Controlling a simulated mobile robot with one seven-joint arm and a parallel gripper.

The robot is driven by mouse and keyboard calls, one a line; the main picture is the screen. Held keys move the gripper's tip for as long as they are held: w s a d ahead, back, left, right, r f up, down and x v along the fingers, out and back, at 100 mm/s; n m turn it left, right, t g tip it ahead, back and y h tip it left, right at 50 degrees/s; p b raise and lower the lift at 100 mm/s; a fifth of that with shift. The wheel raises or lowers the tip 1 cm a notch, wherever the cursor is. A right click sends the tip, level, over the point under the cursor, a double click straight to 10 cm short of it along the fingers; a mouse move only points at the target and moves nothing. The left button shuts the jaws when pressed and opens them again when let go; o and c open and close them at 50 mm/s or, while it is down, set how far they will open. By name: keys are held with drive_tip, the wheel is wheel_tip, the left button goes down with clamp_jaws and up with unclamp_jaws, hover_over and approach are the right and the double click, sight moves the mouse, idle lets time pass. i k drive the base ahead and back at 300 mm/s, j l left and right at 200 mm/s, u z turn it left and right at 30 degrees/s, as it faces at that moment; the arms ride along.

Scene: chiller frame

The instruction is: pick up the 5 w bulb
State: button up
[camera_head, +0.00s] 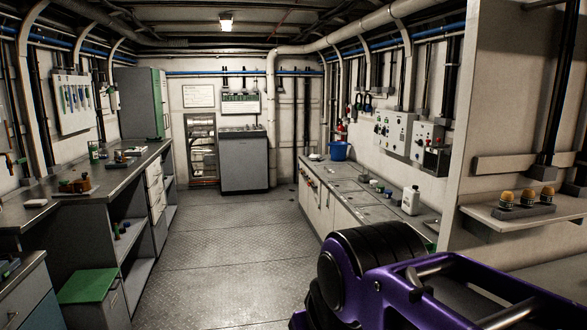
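Several small amber-topped pieces stand in a row in a dark holder (522,212) on the wall shelf at the right; they look like bulbs. The left one (507,198), the middle one (528,197) and the right one (547,194) look much alike. No wattage marking is readable, so I cannot tell which is the 5 w bulb. My purple and black arm fills the lower right, below and to the left of that shelf. The fingers of my gripper are not in view.
The shelf (475,211) juts from a pale partition (490,120). A long counter (345,185) with a white bottle (411,200) and a blue bucket (339,150) runs along the right wall. A cluttered workbench (100,185) stands left. The floor (225,230) between is clear.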

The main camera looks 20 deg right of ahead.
sight(547, 196)
drive_tip(key=i+z, duration=0.2)
drive_tip(key=z, duration=0.15)
drive_tip(key=i+z, duration=0.25)
drive_tip(key=z, duration=0.15)
drive_tip(key=i+j+z, duration=0.1)
drive_tip(key=z, duration=0.25)
drive_tip(key=i+z, duration=0.2)
drive_tip(key=z, duration=0.2)
drive_tip(key=i+j+z, duration=0.1)
drive_tip(key=z, duration=0.3)
drive_tip(key=i+j+z, duration=0.15)
drive_tip(key=z, duration=0.25)
drive_tip(key=i, duration=0.1)
